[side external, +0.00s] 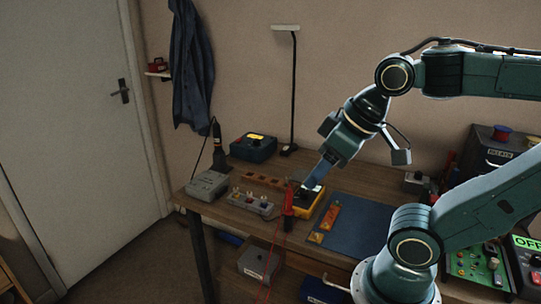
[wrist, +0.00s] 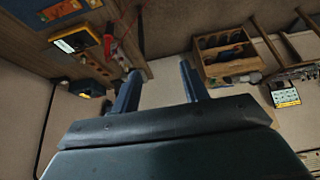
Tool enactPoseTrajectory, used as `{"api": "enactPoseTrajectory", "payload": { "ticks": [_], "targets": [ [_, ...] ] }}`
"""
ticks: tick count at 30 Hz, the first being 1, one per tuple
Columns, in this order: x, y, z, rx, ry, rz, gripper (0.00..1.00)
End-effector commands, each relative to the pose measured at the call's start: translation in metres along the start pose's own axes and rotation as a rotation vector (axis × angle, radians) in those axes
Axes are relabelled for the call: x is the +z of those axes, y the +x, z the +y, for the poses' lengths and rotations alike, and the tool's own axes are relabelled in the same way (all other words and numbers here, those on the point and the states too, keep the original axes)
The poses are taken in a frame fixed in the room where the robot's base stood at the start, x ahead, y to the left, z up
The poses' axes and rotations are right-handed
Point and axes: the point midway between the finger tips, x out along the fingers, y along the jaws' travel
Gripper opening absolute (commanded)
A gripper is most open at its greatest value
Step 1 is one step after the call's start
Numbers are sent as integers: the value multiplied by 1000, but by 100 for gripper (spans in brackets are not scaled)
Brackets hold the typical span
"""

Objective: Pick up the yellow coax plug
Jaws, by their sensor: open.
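My gripper (side external: 314,176) is above the back of the workbench, pointing down and left, near the yellow-cased meter (side external: 308,202). In the wrist view my gripper (wrist: 158,82) has its two fingers apart, with nothing between them. I cannot pick out the yellow coax plug for certain. Small connectors sit on a grey tray (side external: 250,206) left of the meter, too small to tell their colours. A small yellow piece (side external: 316,238) lies at the left edge of the blue mat (side external: 362,228), beside an orange-yellow tool (side external: 330,215).
A red clamp-like item (side external: 288,205) with a red cable stands at the meter's left. A grey box (side external: 207,186), a dark blue box (side external: 253,147) and a lamp (side external: 290,85) stand farther back. A wooden rack (wrist: 225,52) shows in the wrist view. Most of the mat is clear.

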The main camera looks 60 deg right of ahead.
Motion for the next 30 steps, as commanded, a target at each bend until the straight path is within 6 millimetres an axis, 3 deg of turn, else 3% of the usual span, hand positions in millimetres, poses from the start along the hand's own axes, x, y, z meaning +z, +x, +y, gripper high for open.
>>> {"api": "enactPoseTrajectory", "payload": {
  "ticks": [8,17,30],
  "targets": [
    [-29,0,6,14,102,-36,44],
    [-90,11,22,49,321,-103,44],
    [-172,58,61,119,660,-195,44]
  ]
}}
